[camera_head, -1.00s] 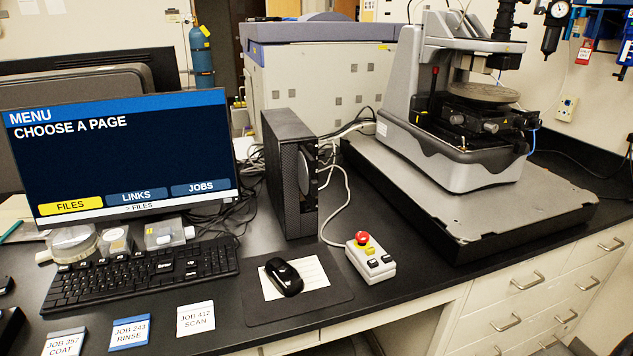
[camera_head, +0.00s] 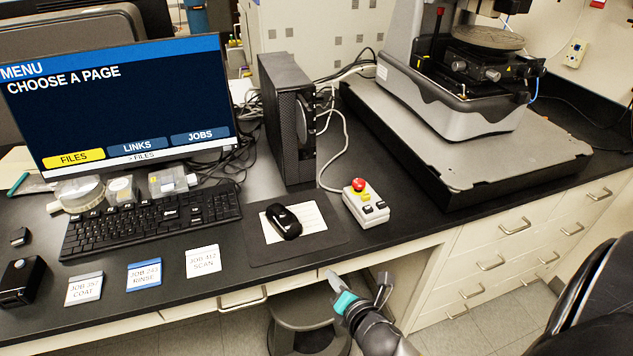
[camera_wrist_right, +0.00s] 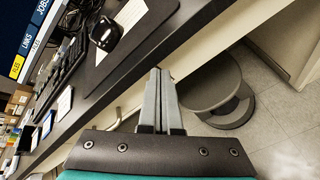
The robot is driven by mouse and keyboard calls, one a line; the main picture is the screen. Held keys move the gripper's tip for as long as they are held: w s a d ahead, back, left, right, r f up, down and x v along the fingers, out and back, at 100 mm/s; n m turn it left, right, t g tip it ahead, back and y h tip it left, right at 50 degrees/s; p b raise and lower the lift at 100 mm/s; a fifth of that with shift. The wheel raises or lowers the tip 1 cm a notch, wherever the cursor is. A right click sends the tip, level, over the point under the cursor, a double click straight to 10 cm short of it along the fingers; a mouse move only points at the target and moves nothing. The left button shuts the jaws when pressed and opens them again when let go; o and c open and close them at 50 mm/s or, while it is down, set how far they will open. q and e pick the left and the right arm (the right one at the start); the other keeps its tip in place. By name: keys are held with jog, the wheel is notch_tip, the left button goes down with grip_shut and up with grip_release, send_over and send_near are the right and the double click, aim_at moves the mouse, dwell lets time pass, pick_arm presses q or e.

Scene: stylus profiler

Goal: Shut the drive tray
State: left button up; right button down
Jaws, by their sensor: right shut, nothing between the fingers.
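The black computer tower (camera_head: 285,120) stands upright on the bench beside the monitor. A pale rounded part shows on its narrow right-hand face; I cannot tell whether it is the drive tray or how far any tray sticks out. My right gripper (camera_head: 333,280) is low in front of the bench edge, below the mouse pad and well apart from the tower. In the right wrist view its two fingers (camera_wrist_right: 161,100) lie together with nothing between them. The tower does not show in that view. My left gripper is not in view.
A control box (camera_head: 366,203) with a red button and its cable stand right of the tower. The mouse (camera_head: 283,222), keyboard (camera_head: 150,220) and job cards (camera_head: 143,275) lie in front. The profiler's base plate (camera_head: 480,160) fills the right. A stool (camera_head: 300,318) stands under the bench.

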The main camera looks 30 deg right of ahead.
notch_tip(320, 180, up, 23)
jog(key=w+d+n+t+h+p, duration=0.25)
jog(key=n+t, duration=0.25)
jog(key=n, duration=0.4)
send_near(303, 121)
jog(key=shift+w+d+f+y, duration=0.4)
jog(key=shift+w+f+y, duration=0.05)
jog(key=shift+f, duration=0.2)
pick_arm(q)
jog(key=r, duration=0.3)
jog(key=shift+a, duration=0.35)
pick_arm(e)
jog(key=b+x, duration=0.2)
jog(key=x, duration=0.8)
jog(key=shift+w+d+b, duration=0.1)
jog(key=shift+w+b, duration=0.05)
jog(key=shift+b, duration=0.15)
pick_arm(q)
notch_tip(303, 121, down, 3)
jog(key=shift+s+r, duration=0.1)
pick_arm(e)
jog(key=shift+d+r, duration=0.1)
jog(key=shift+r, duration=0.1)
jog(key=shift+r, duration=0.1)
